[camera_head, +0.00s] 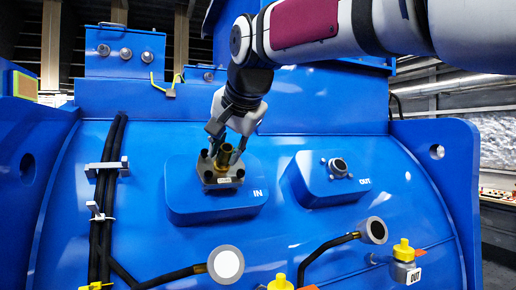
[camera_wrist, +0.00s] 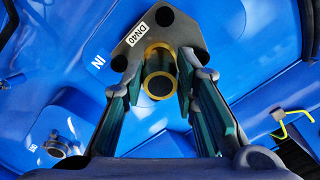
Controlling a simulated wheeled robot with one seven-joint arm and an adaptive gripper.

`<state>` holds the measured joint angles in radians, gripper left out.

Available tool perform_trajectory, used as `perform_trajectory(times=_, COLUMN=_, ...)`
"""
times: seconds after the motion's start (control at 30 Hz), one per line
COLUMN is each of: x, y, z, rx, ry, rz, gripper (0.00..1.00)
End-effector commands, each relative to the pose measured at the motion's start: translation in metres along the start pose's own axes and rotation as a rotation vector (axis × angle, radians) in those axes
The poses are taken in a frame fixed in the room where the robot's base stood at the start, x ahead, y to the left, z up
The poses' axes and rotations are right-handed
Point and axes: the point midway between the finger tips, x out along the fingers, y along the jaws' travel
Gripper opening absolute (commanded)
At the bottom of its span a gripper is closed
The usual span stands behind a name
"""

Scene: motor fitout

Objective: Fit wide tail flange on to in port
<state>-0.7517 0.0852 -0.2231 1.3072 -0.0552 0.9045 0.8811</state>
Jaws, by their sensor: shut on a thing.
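The tail flange is a dark grey plate (camera_head: 221,182) with a brass-coloured tail; its DN40 label shows in the wrist view (camera_wrist: 140,32). My gripper (camera_head: 226,156) is shut on the tail from above, with a finger on each side of it in the wrist view (camera_wrist: 161,84). The flange is over the raised blue pad (camera_head: 186,205) marked IN. The plate hides the in port, and I cannot tell whether the plate touches it or hovers just above. Dark holes show near the plate's corners.
The out port (camera_head: 338,167) stands bare on its own pad to the right. Black hoses with grey round ends (camera_head: 226,264) and yellow-capped valves (camera_head: 403,251) lie below. Black cables (camera_head: 108,185) run down the left. A yellow hook (camera_head: 170,90) is behind.

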Motion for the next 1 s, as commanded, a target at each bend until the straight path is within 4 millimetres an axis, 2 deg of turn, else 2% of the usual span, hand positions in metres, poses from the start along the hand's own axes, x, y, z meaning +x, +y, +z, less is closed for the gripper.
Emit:
perform_trajectory(times=0.4, x=0.004, y=-0.002, z=-0.002, rx=0.001, ry=0.007, rz=-0.008, gripper=0.00)
perform_trajectory(times=0.43, x=0.005, y=-0.002, z=-0.003, rx=0.001, ry=0.007, rz=-0.008, gripper=0.29)
perform_trajectory(times=0.53, x=0.005, y=-0.002, z=-0.002, rx=0.000, ry=0.006, rz=-0.008, gripper=0.50)
perform_trajectory(times=0.83, x=0.009, y=0.002, z=0.002, rx=0.000, ry=-0.005, rz=0.005, gripper=0.50)
perform_trajectory(times=1.0, x=-0.005, y=0.000, z=0.000, rx=0.000, ry=0.000, rz=0.000, gripper=0.50)
